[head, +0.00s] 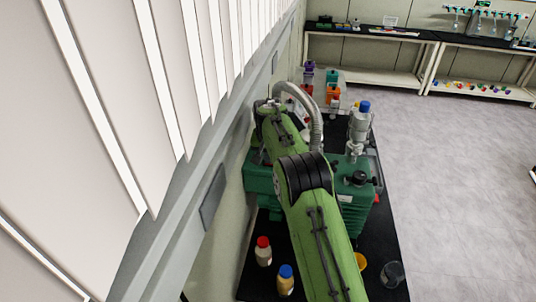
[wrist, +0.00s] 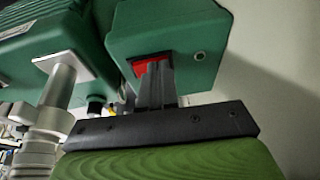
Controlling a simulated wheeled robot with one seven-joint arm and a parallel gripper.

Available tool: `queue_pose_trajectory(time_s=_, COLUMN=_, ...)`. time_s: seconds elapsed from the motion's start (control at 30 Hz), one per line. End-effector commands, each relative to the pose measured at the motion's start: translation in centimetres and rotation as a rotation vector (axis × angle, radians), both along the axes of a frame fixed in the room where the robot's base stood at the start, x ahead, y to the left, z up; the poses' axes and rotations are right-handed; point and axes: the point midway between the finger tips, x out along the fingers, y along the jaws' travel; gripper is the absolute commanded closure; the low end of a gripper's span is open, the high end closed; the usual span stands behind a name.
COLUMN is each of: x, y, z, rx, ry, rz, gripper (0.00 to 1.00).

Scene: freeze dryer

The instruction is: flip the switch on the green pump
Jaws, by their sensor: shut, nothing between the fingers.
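The green pump (head: 358,205) stands on a black-topped bench in the head view, largely covered by my green arm. In the wrist view the green pump housing (wrist: 190,30) fills the upper middle. Its red switch (wrist: 146,60) sits in a dark recess on the near face, partly hidden behind my fingers. My gripper (wrist: 156,72) is shut and empty, with its fingertips right at the switch. I cannot tell whether they touch it. In the head view my gripper is hidden.
A red-capped bottle (head: 263,252) and a blue-capped bottle (head: 286,281) stand on the bench (head: 262,285) near its front. A metal fitting (wrist: 60,85) stands left of the switch box in the wrist view. A wall lies close on the left; open floor (head: 450,170) lies right.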

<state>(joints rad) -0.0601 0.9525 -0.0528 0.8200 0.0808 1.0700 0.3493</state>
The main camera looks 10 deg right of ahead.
Motion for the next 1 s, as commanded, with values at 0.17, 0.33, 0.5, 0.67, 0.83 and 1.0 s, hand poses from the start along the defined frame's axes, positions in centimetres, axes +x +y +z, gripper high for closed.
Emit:
queue_pose_trajectory(time_s=0.17, x=-0.4, y=0.1, z=-0.8, rx=0.002, ry=0.027, rz=0.006, gripper=1.00)
queue_pose_trajectory(time_s=0.33, x=-0.5, y=0.2, z=-1.0, rx=0.005, ry=0.030, rz=0.010, gripper=1.00)
queue_pose_trajectory(time_s=0.5, x=-0.8, y=-0.4, z=-1.0, rx=0.004, ry=0.032, rz=0.008, gripper=1.00)
queue_pose_trajectory(time_s=0.67, x=-1.1, y=-1.2, z=-0.9, rx=0.005, ry=0.032, rz=0.006, gripper=1.00)
queue_pose_trajectory(time_s=0.83, x=-1.2, y=-1.5, z=-0.8, rx=0.003, ry=0.035, rz=0.003, gripper=1.00)
queue_pose_trajectory(time_s=1.0, x=-1.2, y=-1.6, z=-0.6, rx=0.001, ry=0.034, rz=-0.001, gripper=1.00)
